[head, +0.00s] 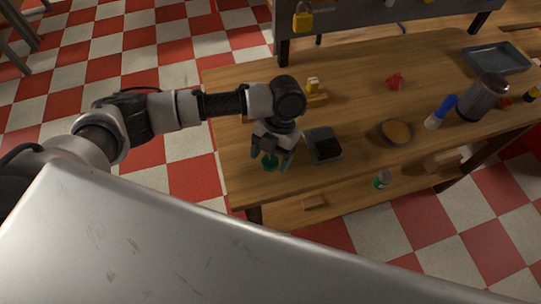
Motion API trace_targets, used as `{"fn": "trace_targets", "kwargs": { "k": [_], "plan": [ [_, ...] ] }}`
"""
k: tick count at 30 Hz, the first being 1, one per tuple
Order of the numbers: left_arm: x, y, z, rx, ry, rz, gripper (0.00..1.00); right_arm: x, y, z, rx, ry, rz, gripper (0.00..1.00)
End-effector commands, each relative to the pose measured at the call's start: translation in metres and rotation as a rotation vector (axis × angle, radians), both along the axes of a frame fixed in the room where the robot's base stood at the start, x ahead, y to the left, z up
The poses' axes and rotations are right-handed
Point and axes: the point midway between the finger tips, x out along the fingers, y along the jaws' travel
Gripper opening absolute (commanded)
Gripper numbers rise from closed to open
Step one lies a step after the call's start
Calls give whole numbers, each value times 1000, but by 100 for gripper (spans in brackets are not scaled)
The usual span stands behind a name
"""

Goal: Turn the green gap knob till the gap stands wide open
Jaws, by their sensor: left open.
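The green knob (270,162) shows between and below the fingers of my left gripper (271,160), near the front left of the wooden table. My left gripper points down over it with its fingers apart, one on each side. I cannot tell whether the fingers touch the knob. A dark grey square box (323,145) with a black inside sits just right of the gripper; I cannot tell whether the knob is part of it. The gap itself cannot be made out. My right gripper is not in view.
The wooden table (350,85) also bears a yellow-topped piece (313,86), a red piece (396,81), a round brown-topped dish (395,132), a blue-and-white bottle (440,112), a grey cylinder (483,97) and a grey tray (495,58). A yellow padlock (303,19) hangs at the back.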

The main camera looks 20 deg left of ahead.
Motion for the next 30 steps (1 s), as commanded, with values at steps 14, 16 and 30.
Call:
{"fn": "trace_targets", "kwargs": {
  "k": [14, 16, 30],
  "plan": [
    [33, -8, 79, -1, -4, -1, 71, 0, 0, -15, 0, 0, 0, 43],
    [36, -8, 86, -1, -5, -1, 71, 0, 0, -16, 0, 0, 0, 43],
    [39, -8, 95, -1, -1, -1, 71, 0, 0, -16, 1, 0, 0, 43]
  ]
}}
